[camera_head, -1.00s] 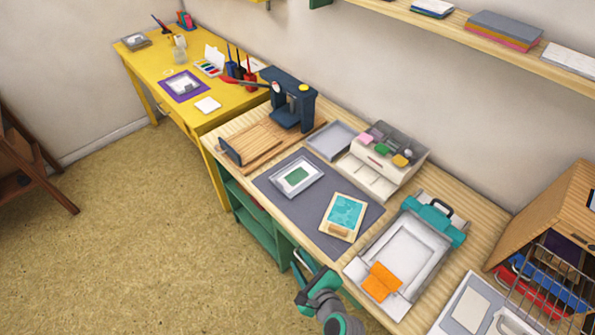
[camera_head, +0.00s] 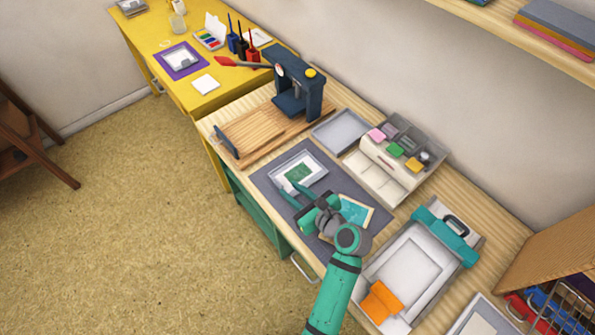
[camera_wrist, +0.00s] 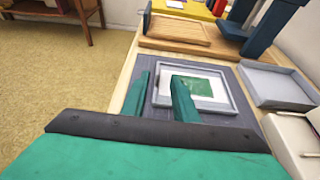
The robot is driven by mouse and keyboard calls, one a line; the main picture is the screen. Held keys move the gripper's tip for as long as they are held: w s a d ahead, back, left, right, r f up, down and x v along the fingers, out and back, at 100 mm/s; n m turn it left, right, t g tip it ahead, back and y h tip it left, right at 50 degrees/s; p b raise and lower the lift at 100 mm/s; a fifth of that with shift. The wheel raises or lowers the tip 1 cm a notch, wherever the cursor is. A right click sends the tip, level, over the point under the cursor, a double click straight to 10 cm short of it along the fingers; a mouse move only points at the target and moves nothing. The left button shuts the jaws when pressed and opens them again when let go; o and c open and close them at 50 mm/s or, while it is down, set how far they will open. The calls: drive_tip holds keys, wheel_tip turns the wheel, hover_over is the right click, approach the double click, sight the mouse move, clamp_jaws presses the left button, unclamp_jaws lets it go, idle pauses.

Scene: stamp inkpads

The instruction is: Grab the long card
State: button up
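A white card with a green rectangle (camera_head: 298,172) lies in a shallow grey tray (camera_head: 323,164) on the dark grey mat. It also shows in the wrist view (camera_wrist: 202,87), partly behind a finger. A second card with a teal picture (camera_head: 357,211) lies on the mat, partly hidden by my gripper. I cannot tell which card is the long one. My gripper (camera_head: 297,194) is over the mat, at the near side of the grey tray. Its two teal fingers are apart with nothing between them, as the wrist view (camera_wrist: 158,86) shows too.
A blue press (camera_head: 297,88) stands on a wooden board behind the mat. An empty grey tray (camera_head: 340,131) and a stamp organizer (camera_head: 385,168) are to the right. A teal-clamped white tray (camera_head: 410,268) with an orange piece (camera_head: 381,300) is at lower right.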

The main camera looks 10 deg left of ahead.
sight(280, 183)
drive_tip(key=shift+s+x, duration=0.25)
drive_tip(key=shift+x, duration=3.25)
drive_tip(key=shift+a+f, duration=0.15)
drive_tip(key=shift+f, duration=0.05)
clamp_jaws()
